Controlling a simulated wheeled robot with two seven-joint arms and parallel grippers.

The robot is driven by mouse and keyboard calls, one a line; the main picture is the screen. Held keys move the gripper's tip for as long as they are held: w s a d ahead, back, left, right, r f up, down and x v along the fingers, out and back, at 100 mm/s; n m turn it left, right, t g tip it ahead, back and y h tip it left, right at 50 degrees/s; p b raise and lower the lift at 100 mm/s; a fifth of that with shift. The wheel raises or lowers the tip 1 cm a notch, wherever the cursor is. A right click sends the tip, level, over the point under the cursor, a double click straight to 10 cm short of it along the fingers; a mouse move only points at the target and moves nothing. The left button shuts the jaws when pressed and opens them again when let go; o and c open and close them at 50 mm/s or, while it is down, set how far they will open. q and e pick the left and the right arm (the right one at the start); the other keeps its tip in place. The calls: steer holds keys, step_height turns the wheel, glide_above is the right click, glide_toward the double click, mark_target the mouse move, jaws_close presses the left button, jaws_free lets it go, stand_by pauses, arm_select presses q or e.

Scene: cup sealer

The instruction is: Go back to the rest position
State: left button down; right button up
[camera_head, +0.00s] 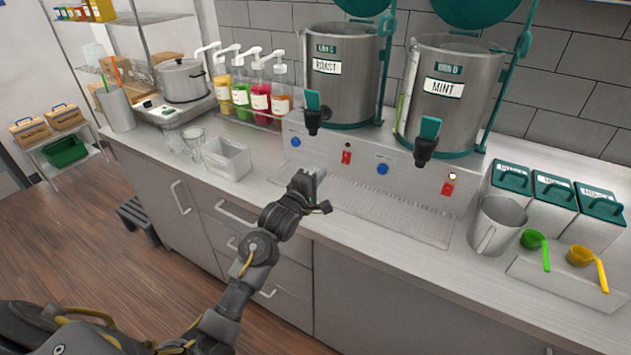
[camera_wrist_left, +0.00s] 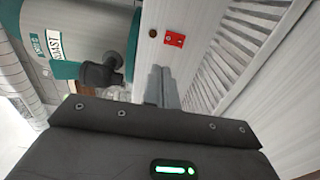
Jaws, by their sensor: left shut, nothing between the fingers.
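My left gripper (camera_head: 318,178) is above the counter's front edge, in front of the drip tray and the ROAST dispenser. Its fingers are shut with nothing between them; in the left wrist view the two fingers (camera_wrist_left: 162,88) lie together. The ROAST dispenser (camera_head: 342,75) and the MINT dispenser (camera_head: 450,92) stand on a white base behind the gripper, apart from it. The ROAST dispenser also shows sideways in the left wrist view (camera_wrist_left: 88,30). My right gripper does not show in either view.
A metal pitcher (camera_head: 497,224), lidded boxes (camera_head: 552,192), a green scoop (camera_head: 533,239) and a yellow scoop (camera_head: 580,256) are to the right. Syrup pumps (camera_head: 260,96), a clear bin (camera_head: 226,160) and a pot (camera_head: 182,80) are left. The floor (camera_head: 110,245) before the cabinets looks mostly clear.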

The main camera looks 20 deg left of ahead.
arm_select(q)
steer(key=shift+s+a+r, duration=0.15)
steer(key=shift+s+a, duration=0.1)
steer(key=shift+s, duration=0.6)
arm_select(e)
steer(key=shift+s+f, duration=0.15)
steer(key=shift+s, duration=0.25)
